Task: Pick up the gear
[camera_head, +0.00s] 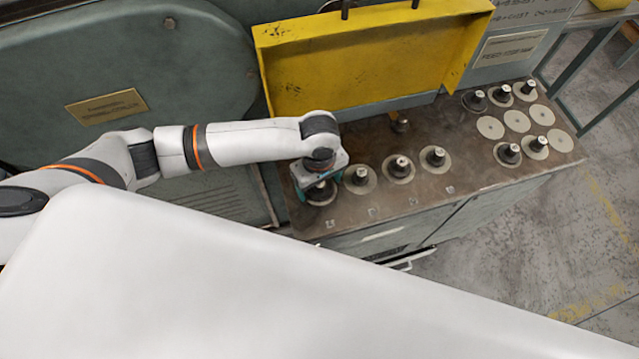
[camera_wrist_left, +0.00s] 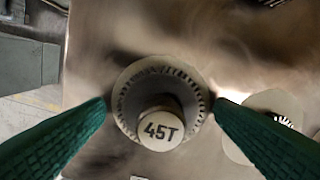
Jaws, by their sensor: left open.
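A gear (camera_wrist_left: 161,105) marked "45T" on its round top knob sits between the two green fingers of my left gripper (camera_wrist_left: 158,108) in the left wrist view. The fingers stand open on either side of it, and I cannot tell whether the tips touch its rim. In the head view my left gripper (camera_head: 318,186) is low over the leftmost gear (camera_head: 320,193) on the brown bench top, and partly hides it. Other gears, such as one beside it (camera_head: 360,178), stand in the same row on pale discs. My right gripper is not in view.
The brown bench top (camera_head: 450,190) also holds a group of gears and bare pale discs (camera_head: 516,121) at the right. A raised yellow cover (camera_head: 365,60) stands behind the row. A green-grey machine housing (camera_head: 110,60) is at the left. The bench's front edge drops to drawers.

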